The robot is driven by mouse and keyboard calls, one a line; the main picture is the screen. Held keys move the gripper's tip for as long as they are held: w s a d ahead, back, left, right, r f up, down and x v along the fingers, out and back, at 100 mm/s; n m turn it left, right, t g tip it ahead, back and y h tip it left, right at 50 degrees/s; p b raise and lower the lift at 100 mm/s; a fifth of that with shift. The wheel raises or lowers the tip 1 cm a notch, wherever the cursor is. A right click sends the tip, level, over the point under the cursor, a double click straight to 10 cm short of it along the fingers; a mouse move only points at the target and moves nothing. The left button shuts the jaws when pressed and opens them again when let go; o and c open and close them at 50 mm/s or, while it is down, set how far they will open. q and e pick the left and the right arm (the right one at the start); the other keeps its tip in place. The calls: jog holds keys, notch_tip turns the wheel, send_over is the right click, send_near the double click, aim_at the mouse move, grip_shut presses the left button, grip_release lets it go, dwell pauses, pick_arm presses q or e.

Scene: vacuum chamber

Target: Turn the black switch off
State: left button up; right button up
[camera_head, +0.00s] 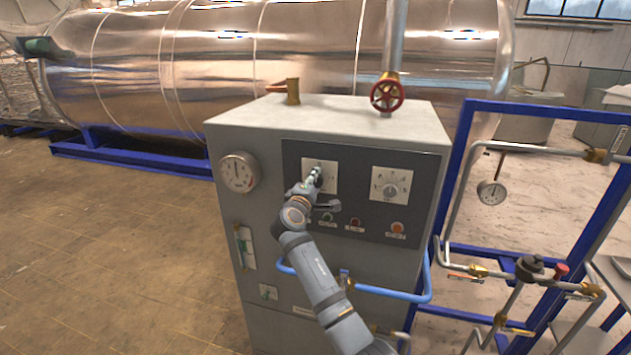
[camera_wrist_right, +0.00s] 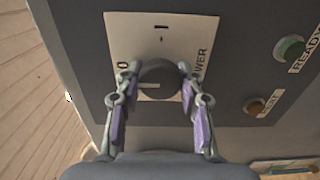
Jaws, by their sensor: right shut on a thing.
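The black switch (camera_wrist_right: 160,76) is a round knob on a pale plate (camera_wrist_right: 190,28) marked "0" and "POWER". In the wrist view its light pointer line lies toward the left, near the "0" side. My right gripper (camera_wrist_right: 157,82) has its two fingers on either side of the knob, closed on it. In the head view my right gripper (camera_head: 315,176) reaches the left plate (camera_head: 331,172) on the cabinet's dark panel and hides most of the knob. My left gripper is not in view.
A second dial (camera_head: 391,187) sits to the right on the dark panel. Small buttons, including a green one (camera_wrist_right: 290,47) and an orange-brown one (camera_wrist_right: 256,107), are close by. A blue rail (camera_head: 395,293) crosses the cabinet front below. A gauge (camera_head: 238,172) is at left.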

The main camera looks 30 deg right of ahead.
jog(key=shift+f, duration=0.1)
jog(key=o, duration=1.2)
jog(key=shift+a, duration=0.1)
jog(key=shift+c, duration=0.2)
jog(key=shift+s, duration=0.1)
jog(key=v, duration=0.7)
jog(key=shift+a, duration=0.15)
